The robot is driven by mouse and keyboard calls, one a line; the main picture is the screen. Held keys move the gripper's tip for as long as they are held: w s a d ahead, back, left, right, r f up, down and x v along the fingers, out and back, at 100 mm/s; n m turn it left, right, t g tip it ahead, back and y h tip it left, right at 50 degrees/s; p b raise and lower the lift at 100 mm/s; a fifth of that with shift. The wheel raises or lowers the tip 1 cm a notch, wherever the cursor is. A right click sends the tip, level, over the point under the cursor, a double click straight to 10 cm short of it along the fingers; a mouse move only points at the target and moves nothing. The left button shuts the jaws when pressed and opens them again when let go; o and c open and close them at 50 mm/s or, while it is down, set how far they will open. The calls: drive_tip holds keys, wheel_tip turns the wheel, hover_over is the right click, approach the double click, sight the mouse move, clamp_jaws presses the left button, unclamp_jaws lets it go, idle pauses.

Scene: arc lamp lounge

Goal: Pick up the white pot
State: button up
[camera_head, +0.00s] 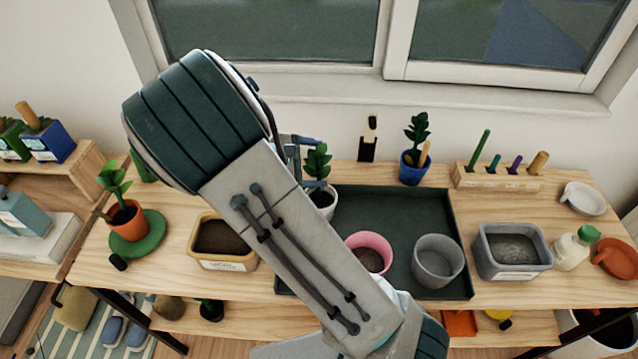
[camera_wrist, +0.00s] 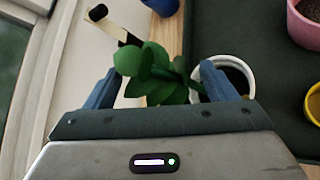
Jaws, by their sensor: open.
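The white pot (camera_head: 328,209) holds dark soil and a green leafy plant (camera_head: 317,160). It stands at the left edge of the dark tray, partly hidden by my arm. In the wrist view the white pot's rim (camera_wrist: 249,72) shows at right of centre, behind one of my fingers. My gripper (camera_head: 308,162) is open at the plant, mostly hidden by my arm. In the wrist view the leaves show between the fingers of my gripper (camera_wrist: 158,86). One finger overlaps the pot's rim; I cannot tell whether it touches.
The dark tray (camera_head: 390,200) also holds a pink pot (camera_head: 369,240) and a grey pot (camera_head: 438,262). A yellow pot (camera_wrist: 313,104) shows in the wrist view. A blue pot (camera_head: 413,168) with a plant stands behind. A window (camera_head: 300,75) borders the bench's back.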

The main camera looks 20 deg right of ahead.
drive_tip(key=shift+w+d+f, duration=0.1)
drive_tip(key=shift+d+f, duration=0.25)
drive_tip(key=shift+d, duration=0.15)
drive_tip(key=c, duration=1.5)
drive_tip(key=shift+o, duration=0.2)
drive_tip(key=shift+r, duration=0.1)
